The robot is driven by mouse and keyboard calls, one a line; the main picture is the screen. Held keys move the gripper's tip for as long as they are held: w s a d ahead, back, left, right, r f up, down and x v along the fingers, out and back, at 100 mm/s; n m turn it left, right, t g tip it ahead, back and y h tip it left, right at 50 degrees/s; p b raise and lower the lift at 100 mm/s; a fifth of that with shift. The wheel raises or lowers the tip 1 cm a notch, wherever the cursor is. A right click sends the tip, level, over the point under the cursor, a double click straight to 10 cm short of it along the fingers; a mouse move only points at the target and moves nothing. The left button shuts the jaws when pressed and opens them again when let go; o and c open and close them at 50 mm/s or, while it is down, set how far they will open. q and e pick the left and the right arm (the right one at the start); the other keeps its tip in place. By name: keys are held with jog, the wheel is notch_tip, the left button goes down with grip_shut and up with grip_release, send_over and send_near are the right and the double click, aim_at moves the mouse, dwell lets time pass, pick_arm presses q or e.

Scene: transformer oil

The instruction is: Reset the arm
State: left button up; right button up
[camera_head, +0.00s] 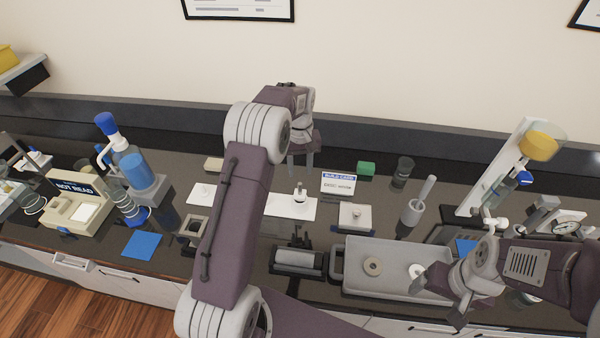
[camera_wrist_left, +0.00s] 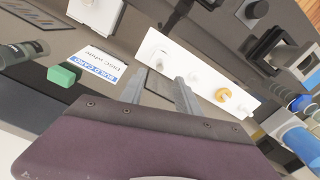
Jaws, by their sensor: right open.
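My left arm rises through the middle of the head view, and my left gripper (camera_head: 301,160) hangs above the back half of the bench with its fingers apart. In the left wrist view its two fingers (camera_wrist_left: 162,92) are also apart, with nothing between them. Beneath is a white plate (camera_head: 278,209) with a small knobbed piece on it. The left wrist view shows the white plate (camera_wrist_left: 194,87) with a gold ring-like piece (camera_wrist_left: 222,95). My right gripper (camera_head: 448,296) is open at the grey tray's right end, near a white ring (camera_head: 416,271); contact is unclear.
The grey tray (camera_head: 350,257) holds a beige ring (camera_head: 373,266). A blue-capped bottle (camera_head: 131,162) is at left. A tilted white stand (camera_head: 497,168) is at right.

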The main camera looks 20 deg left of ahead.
dwell(0.5)
pick_arm(q)
jog(key=s+d+r+m+t+b, duration=0.1)
jog(key=s+d+r+m+b, duration=0.1)
jog(key=s+d+b, duration=0.5)
jog(key=s+f+m, duration=0.2)
jog(key=s+f, duration=0.2)
jog(key=s, duration=0.4)
jog(key=s+f+m, duration=0.2)
jog(key=s+f, duration=0.3)
jog(key=s, duration=0.3)
jog(key=shift+s+d, duration=0.2)
jog(key=shift+s, duration=0.05)
jog(key=shift+f, duration=0.1)
